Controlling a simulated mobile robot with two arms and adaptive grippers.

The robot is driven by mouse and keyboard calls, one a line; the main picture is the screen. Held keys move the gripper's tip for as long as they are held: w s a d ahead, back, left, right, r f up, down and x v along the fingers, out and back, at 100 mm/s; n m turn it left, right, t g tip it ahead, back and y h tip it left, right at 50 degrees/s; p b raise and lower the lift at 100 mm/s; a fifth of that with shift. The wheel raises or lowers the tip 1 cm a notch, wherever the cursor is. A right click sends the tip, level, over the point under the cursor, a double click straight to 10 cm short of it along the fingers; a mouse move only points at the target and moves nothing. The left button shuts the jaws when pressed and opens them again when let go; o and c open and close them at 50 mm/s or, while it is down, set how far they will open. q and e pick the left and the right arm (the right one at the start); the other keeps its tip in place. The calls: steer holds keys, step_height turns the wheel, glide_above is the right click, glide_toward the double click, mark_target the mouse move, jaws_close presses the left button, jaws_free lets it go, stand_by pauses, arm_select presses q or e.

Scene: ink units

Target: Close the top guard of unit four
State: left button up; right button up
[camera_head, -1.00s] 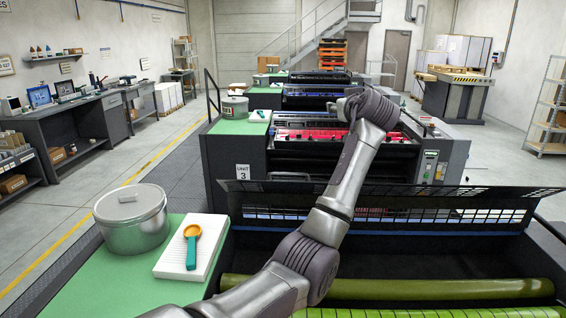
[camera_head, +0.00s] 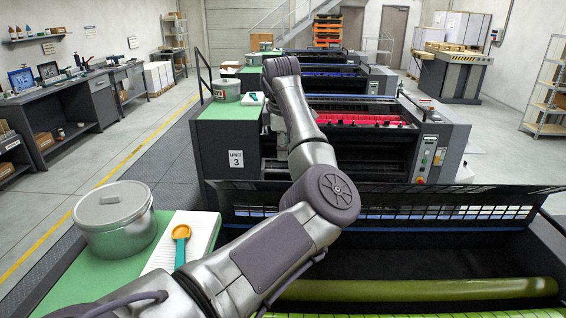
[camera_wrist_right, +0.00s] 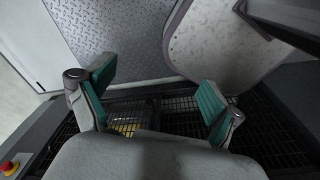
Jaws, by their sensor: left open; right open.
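The nearest press unit, with no number showing, has a dark slotted top guard (camera_head: 400,212) that stands raised along its far side. Below it, the unit's interior is open, with an olive-green roller (camera_head: 420,289) in view. My left arm reaches in from the lower left and crosses in front of the guard's left part; its gripper fingers do not show. My right gripper (camera_wrist_right: 158,90) is in the right wrist view, with its teal-padded fingers spread apart and nothing between them. Dark mesh and a patterned metal plate lie beyond it.
A red button (camera_wrist_right: 9,167) is at the wrist view's lower left.

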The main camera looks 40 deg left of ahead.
mark_target(283, 171)
arm_select(q)
steer(key=p+x, duration=0.2)
steer(key=x, duration=0.4)
steer(key=shift+w+a+f, duration=0.15)
steer(key=shift+w+a, duration=0.05)
steer(key=shift+w+a+f, duration=0.1)
steer(key=shift+f, duration=0.7)
arm_select(e)
steer(key=r, duration=0.2)
steer(key=w+a+r, duration=0.1)
steer(key=shift+r, duration=0.15)
arm_select(q)
steer(key=shift+c, duration=0.3)
jaws_close()
arm_select(e)
steer(key=shift+d, duration=0.2)
